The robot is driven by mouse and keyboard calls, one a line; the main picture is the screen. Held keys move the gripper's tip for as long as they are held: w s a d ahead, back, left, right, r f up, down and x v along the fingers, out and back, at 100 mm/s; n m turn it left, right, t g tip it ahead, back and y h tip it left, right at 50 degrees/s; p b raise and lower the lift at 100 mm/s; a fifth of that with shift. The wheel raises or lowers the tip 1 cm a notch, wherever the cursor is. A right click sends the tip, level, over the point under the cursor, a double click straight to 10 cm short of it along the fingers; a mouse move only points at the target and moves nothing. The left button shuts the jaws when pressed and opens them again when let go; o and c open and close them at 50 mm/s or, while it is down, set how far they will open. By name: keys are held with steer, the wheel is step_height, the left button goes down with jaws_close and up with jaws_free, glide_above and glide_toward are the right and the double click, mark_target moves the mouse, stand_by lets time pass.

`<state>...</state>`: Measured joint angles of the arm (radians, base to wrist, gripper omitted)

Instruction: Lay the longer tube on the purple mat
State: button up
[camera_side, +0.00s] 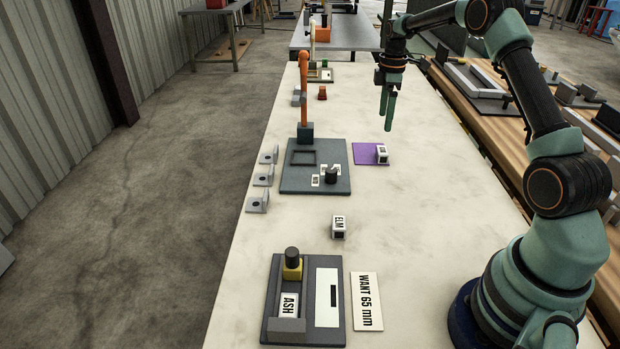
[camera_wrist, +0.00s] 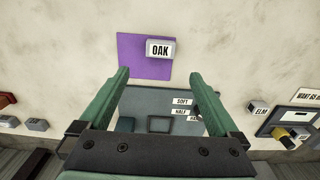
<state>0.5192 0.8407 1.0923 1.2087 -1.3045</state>
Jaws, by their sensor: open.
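The purple mat (camera_side: 363,153) lies on the pale bench, with a short white-and-grey piece labelled OAK (camera_wrist: 160,50) on it. OAK sits at one edge of the mat, at the right in the side view (camera_side: 382,154). A similar piece labelled ELM (camera_side: 338,228) stands alone on the bench, nearer the side camera; the wrist view also shows it (camera_wrist: 258,108). A piece labelled ASH (camera_side: 289,305) sits in a grey fixture. I cannot tell which piece is longest. My gripper (camera_wrist: 158,76) is open and empty, raised above the bench near the mat.
The grey fixture (camera_side: 274,330) has a yellow block and black knob. A WANT 65 mm card (camera_side: 366,302) lies beside it. A dark plate (camera_side: 300,181) with an orange post (camera_side: 304,90) stands left of the mat. Several grey brackets (camera_side: 262,176) line the left edge. Bench around ELM is clear.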

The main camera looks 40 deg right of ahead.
steer(key=s+a+r+m+t, duration=0.1)
steer(key=s+a+r+m, duration=0.1)
steer(key=a+r, duration=0.5)
steer(key=s+a+r+m+t, duration=0.1)
steer(key=s+a+r+m, duration=0.15)
steer(key=a+r, duration=0.45)
steer(key=s+a+f+m+t, duration=0.1)
steer(key=s+a+m+t, duration=0.2)
steer(key=s+a, duration=0.9)
steer(key=shift+s+a+m+t, duration=0.35)
steer(key=shift+s+m, duration=0.4)
steer(key=shift+s, duration=0.15)
